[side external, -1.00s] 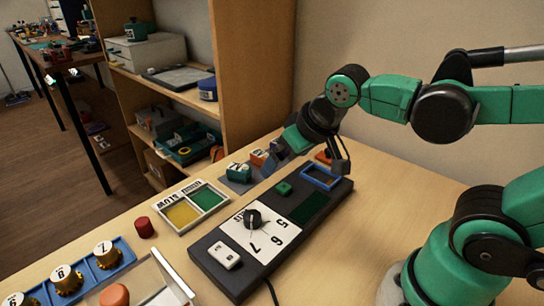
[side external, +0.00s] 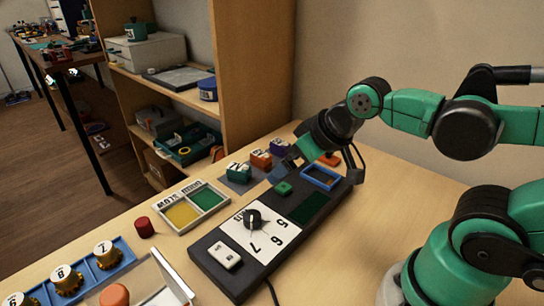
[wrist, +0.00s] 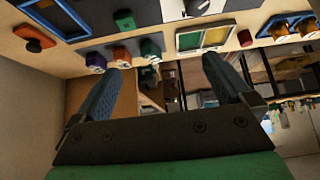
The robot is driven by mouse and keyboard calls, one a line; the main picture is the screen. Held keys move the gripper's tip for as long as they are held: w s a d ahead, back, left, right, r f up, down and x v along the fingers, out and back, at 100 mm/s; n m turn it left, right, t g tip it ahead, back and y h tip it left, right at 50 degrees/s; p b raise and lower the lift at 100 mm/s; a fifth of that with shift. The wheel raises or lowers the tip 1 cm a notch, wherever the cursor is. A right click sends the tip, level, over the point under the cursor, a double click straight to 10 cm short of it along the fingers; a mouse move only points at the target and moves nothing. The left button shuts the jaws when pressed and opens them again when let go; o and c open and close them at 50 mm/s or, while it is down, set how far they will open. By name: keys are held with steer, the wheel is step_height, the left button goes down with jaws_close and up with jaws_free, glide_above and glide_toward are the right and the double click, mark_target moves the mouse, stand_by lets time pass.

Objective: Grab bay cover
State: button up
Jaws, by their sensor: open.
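A small orange-red plate with a black knob, which looks like the bay cover (side external: 329,158), lies on the table behind the far right end of the dark device, partly hidden by my arm. It also shows at the upper left of the wrist view (wrist: 34,40). The blue-framed open bay (side external: 335,184) is on the device's right end; its frame also shows in the wrist view (wrist: 60,28). My gripper (side external: 284,168) is open and empty, left of the cover, pointing down-left. In the wrist view its two blue-grey fingers (wrist: 162,68) are wide apart with nothing between them.
The device (side external: 215,270) carries a numbered dial, a white switch and a green knob (side external: 284,188). Green (side external: 238,172), orange (side external: 261,159) and purple blocks stand behind it, near my fingers. A yellow-green tray (side external: 165,215) and red cylinder (side external: 144,228) lie left.

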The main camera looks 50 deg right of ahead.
steer(key=c, duration=0.3)
steer(key=m+y, duration=0.8)
steer(key=m, duration=1.5)
glide_above(328, 155)
steer(key=w+a, duration=0.1)
steer(key=w, duration=0.1)
step_height(328, 155, down, 6)
steer(key=s+d+f+m, duration=0.1)
steer(key=d, duration=0.1)
steer(key=s+d+f+m+t+y, duration=0.1)
steer(key=s+f, duration=0.1)
steer(key=s+d+f+m+t, duration=0.1)
steer(key=d, duration=0.1)
steer(key=shift+s+d+f+m, duration=0.25)
steer(key=shift+s+d+m, duration=0.05)
steer(key=shift+s+m, duration=0.1)
steer(key=shift+s+f, duration=0.1)
steer(key=shift+f, duration=0.15)
steer(key=shift+y, duration=0.3)
steer(key=shift+x, duration=2.65)
